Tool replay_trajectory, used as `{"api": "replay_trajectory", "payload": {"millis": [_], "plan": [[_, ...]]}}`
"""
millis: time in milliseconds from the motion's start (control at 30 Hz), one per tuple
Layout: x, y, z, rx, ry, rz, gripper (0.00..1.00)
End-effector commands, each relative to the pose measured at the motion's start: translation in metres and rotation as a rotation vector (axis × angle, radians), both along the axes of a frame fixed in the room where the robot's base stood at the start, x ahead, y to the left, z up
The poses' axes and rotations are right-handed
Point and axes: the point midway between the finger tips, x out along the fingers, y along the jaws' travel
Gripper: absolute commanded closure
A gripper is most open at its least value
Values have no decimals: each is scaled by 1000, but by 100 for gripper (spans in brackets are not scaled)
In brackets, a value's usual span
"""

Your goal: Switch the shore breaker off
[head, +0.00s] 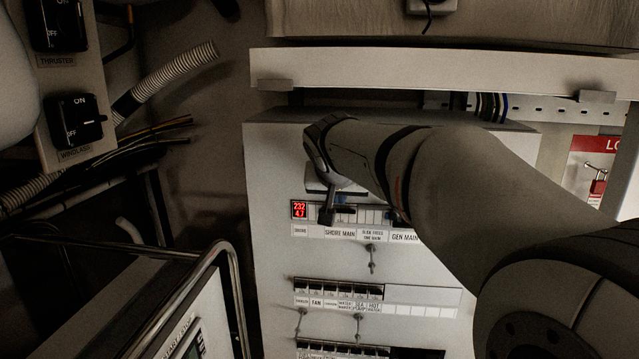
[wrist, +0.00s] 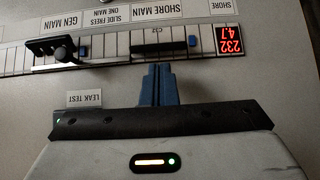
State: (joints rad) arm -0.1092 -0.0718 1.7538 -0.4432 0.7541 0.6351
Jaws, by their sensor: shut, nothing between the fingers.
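The shore breaker (wrist: 152,46) sits in the top row of the panel, by the SHORE MAIN label (wrist: 172,11), which is upside down in the wrist view. It has a dark toggle bar. My gripper (wrist: 158,72) is shut and empty, its blue fingertips just in front of that bar; I cannot tell whether they touch. In the head view my gripper (head: 328,217) partly covers the breaker, above its SHORE MAIN label (head: 339,232). The red meter (head: 299,209) beside it reads 232 and 4.7.
A black slide piece with a knob (wrist: 62,50) lies across the GEN MAIN side of the row. Lower breaker rows (head: 338,289) run below. A metal rail (head: 228,265) stands at left, and a shelf edge (head: 430,69) hangs above the panel.

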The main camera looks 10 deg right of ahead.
Motion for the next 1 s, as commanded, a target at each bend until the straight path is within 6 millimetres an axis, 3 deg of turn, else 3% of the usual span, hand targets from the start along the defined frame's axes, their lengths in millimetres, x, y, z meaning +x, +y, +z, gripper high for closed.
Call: {"api": "replay_trajectory", "payload": {"millis": [467, 500, 1000], "plan": [[10, -4, -11, 0, -1, -1, 100], [10, 5, -11, 0, 0, 1, 100], [8, -15, -15, -16, -49, -22, 100]]}}
